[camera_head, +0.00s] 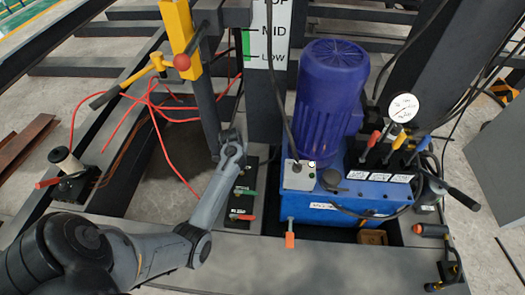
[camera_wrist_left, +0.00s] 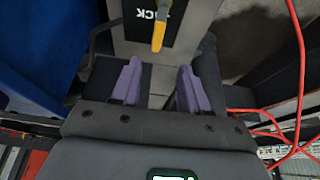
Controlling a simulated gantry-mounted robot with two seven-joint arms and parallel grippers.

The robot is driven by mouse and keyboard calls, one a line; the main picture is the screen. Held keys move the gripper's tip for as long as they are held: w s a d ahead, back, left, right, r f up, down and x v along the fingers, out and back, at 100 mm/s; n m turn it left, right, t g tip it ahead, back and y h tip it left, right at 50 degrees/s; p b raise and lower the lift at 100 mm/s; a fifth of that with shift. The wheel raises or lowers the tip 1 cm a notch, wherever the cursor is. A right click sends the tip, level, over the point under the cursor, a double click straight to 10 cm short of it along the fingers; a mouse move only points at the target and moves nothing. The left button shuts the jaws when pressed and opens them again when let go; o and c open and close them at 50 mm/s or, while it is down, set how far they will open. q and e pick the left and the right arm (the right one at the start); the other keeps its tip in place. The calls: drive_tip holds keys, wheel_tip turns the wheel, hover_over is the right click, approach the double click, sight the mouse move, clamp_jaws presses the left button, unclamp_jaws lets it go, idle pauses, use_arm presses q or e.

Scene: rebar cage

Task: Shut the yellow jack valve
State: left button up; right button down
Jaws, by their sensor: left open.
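The yellow jack valve handle (camera_wrist_left: 159,32) shows in the left wrist view, in front of a grey plate with a black label (camera_wrist_left: 181,14) whose letters read as part of "JACK". My left gripper (camera_wrist_left: 159,67) is open. Its two purple fingers point toward the handle, one on each side of its line, and the handle's tip lies just beyond the fingertips, apart from them. In the head view my left arm comes in from the lower left and covers the area beside the valve panel (camera_head: 239,224), so I cannot make out the yellow handle there. My right gripper is not in view.
A blue pump unit (camera_head: 328,207) with a motor (camera_head: 330,95) and a gauge (camera_head: 403,108) stands to the right. Red hoses (camera_head: 160,135) lie at left near a yellow lever (camera_head: 158,62).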

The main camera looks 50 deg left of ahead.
use_arm(q)
drive_tip(key=b+x, duration=0.4)
drive_tip(key=x, duration=0.1)
drive_tip(key=b+x, duration=0.3)
drive_tip(key=x, duration=0.2)
drive_tip(key=shift+w+d+f+b, duration=0.1)
drive_tip(key=shift+w+f+b, duration=0.15)
drive_tip(key=shift+f+b, duration=0.15)
clamp_jaws()
